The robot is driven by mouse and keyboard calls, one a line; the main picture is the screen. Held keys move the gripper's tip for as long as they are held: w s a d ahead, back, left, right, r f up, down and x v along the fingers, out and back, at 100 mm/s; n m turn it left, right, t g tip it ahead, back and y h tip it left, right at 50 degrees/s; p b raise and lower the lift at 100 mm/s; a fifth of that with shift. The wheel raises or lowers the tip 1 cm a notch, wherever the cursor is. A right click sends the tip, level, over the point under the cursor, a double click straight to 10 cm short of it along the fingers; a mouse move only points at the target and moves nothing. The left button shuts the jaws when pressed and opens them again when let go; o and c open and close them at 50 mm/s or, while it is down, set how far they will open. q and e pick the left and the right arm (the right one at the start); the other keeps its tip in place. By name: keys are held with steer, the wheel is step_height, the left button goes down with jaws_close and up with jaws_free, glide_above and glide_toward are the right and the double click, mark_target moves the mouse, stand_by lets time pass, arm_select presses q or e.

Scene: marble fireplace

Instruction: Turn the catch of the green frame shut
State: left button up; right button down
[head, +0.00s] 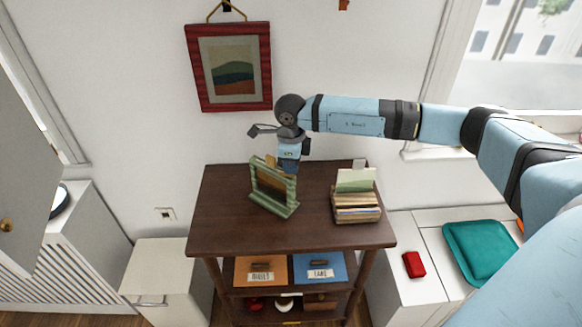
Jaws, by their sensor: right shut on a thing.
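The green frame (275,205) stands upright on a dark wooden table (225,225), turned at an angle, with a brown panel inside it. A small tan piece (270,160) shows at its top edge. My right gripper (288,168) points down from above, just behind the frame's upper right part. It is shut on the catch, but its fingertips and the catch itself are largely hidden behind the frame. My left gripper is not in view.
A stack of cards or books (357,205) stands right of the frame. A red picture (232,66) hangs on the wall behind. The tabletop's left part is clear.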

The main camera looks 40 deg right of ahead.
steer(key=m, duration=0.2)
steer(key=shift+m, duration=0.4)
steer(key=shift+m+b, duration=0.5)
steer(key=shift+m, duration=0.9)
steer(key=c, duration=1.2)
jaws_free()
steer(key=shift+r, duration=0.1)
step_height(320, 180, up, 14)
steer(key=shift+f+b, duration=0.15)
steer(key=shift+b, duration=0.3)
